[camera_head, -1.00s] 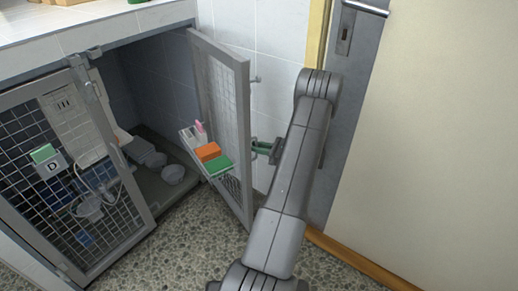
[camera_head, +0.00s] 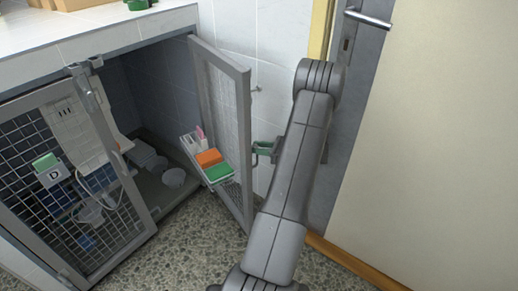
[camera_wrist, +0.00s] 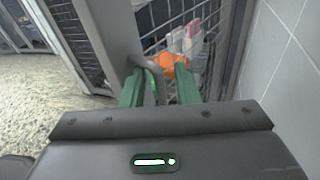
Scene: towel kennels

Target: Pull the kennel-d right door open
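The kennel-d right door (camera_head: 246,150), a grey frame with mesh, stands swung well open beside the tiled wall. A bin with orange and green items hangs on its mesh. My gripper (camera_head: 264,149) is at the outer side of the door's free edge, partly hidden by my arm. In the wrist view my green fingers (camera_wrist: 158,86) are apart, with the grey door handle (camera_wrist: 154,80) between them. A gap shows beside the handle, so they do not look clamped on it. The left door (camera_head: 128,180), with a "D" tag, looks shut.
A tiled wall (camera_head: 283,40) is close behind the open door. A grey door (camera_head: 345,110) with a lever handle is to the right. Bowls (camera_head: 173,178) sit inside the kennel. Speckled floor (camera_head: 185,245) is clear in front.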

